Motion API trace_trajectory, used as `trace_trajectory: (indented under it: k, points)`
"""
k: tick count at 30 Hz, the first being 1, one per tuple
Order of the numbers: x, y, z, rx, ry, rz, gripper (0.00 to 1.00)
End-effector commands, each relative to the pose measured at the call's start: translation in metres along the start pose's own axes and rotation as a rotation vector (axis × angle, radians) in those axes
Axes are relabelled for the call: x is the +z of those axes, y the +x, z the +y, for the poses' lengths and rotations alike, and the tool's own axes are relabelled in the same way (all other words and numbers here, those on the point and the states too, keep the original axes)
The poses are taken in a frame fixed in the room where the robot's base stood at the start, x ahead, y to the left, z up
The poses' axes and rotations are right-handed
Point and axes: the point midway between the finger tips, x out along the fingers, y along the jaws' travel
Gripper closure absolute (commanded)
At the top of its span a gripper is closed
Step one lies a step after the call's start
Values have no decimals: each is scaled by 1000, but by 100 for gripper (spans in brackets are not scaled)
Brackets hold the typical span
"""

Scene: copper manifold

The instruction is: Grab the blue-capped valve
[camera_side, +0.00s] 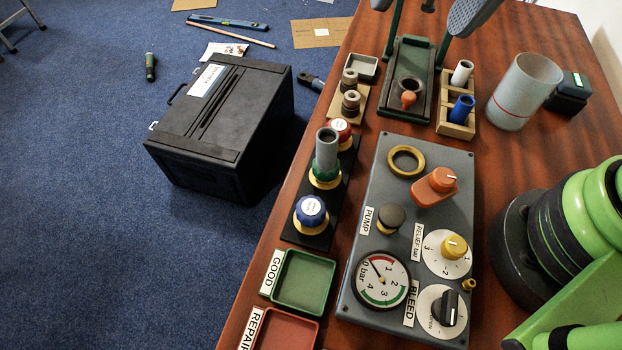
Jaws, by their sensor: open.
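The blue-capped valve (311,211) stands upright at the near end of a black rack plate (314,240). Its round blue cap has a white label on top, and a yellow ring shows beneath it. Farther along the same plate stand a green-based piece (325,172) with a grey tube (327,147) on it, and a red-capped valve (340,130). Nothing touches the blue cap. My gripper is not in view; only green parts of my arm show at the right.
A grey control panel (380,160) with gauge and knobs stands right of the plate. Green (304,282) and red (280,330) trays lie in front. A dark green-edged stand (405,75) and wooden rack (455,127) are behind. A black case (220,125) sits on the floor left.

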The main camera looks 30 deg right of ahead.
Motion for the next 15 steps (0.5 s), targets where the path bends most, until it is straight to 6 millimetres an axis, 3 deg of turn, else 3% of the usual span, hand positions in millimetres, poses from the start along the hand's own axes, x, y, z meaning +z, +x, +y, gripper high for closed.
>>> trace_trajectory:
  k: [3,9,15]
  points:
    - [23,49,-28,91,20,-56,29]
    - [69,119,-50,213,61,-83,29]
    - [94,153,-51,269,82,-78,29]
